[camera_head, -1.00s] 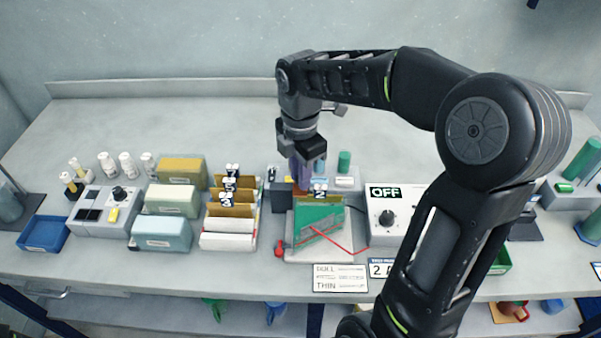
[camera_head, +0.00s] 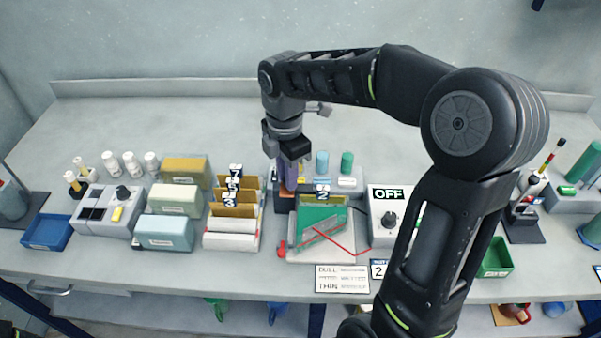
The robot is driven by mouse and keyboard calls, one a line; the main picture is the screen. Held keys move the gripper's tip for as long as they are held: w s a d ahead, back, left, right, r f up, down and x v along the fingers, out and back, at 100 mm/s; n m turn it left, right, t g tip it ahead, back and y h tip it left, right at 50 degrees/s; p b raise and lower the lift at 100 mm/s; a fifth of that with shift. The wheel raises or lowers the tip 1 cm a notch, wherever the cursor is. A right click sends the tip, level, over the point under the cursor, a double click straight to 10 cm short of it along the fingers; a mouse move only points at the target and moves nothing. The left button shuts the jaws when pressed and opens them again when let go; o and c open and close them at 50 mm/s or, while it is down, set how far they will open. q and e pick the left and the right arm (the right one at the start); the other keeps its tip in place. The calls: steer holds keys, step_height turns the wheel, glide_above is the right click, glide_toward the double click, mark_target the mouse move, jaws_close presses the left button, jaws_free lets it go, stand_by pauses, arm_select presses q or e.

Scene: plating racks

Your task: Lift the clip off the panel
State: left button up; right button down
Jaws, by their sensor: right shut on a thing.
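The green panel (camera_head: 312,214) stands tilted on a pale base (camera_head: 310,255) in the middle of the bench, with a label "2" at its top. A red lead (camera_head: 341,242) crosses its front, and a small red piece (camera_head: 282,247) lies at the base's left side. I cannot tell which part is the clip. My right gripper (camera_head: 289,172) points down behind and left of the panel, apart from it. It is shut on a narrow purple thing (camera_head: 289,180), largely hidden between the fingers. My left gripper is out of view.
Card slots (camera_head: 232,225) and pale boxes (camera_head: 165,232) stand left. An "OFF" box (camera_head: 380,236) stands right, close to my right forearm. Blue (camera_head: 322,162) and green (camera_head: 347,162) cylinders stand behind the panel. The bench's back strip is clear.

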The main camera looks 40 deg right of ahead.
steer(key=shift+w+a+r, duration=0.1)
steer(key=shift+w+a, duration=0.05)
steer(key=c, duration=1.6)
jaws_free()
steer(key=shift+a, duration=0.1)
step_height(320, 180, up, 8)
steer(key=shift+f+b, duration=0.1)
steer(key=shift+b, duration=0.3)
